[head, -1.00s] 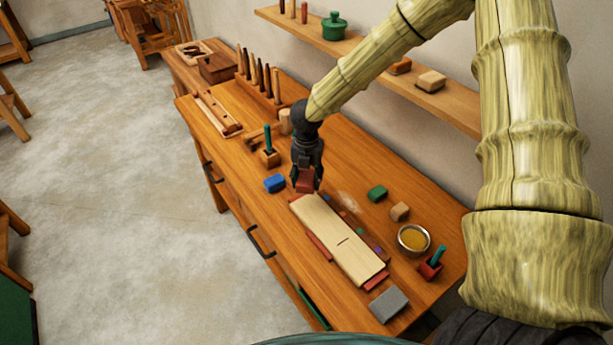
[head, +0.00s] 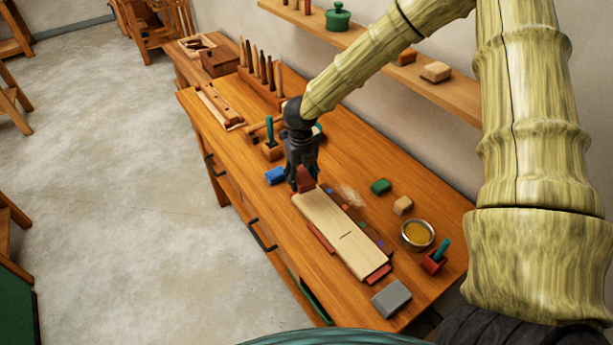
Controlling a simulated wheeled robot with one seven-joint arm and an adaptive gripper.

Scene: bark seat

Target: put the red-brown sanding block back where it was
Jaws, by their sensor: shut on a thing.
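The red-brown sanding block (head: 305,179) is between the fingers of my gripper (head: 303,176), which is shut on it. The gripper points down at the far end of the pale wooden board (head: 335,232) on the workbench. The block shows just beyond or over that board end; I cannot tell whether it touches the board or the bench. The fingers partly cover the block.
A blue block (head: 275,175) lies just left of my gripper. A green block (head: 381,186), a tan block (head: 402,205), a tin (head: 417,235) and a grey block (head: 391,298) lie right and nearer. Red strips edge the board. A shelf (head: 440,95) runs above.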

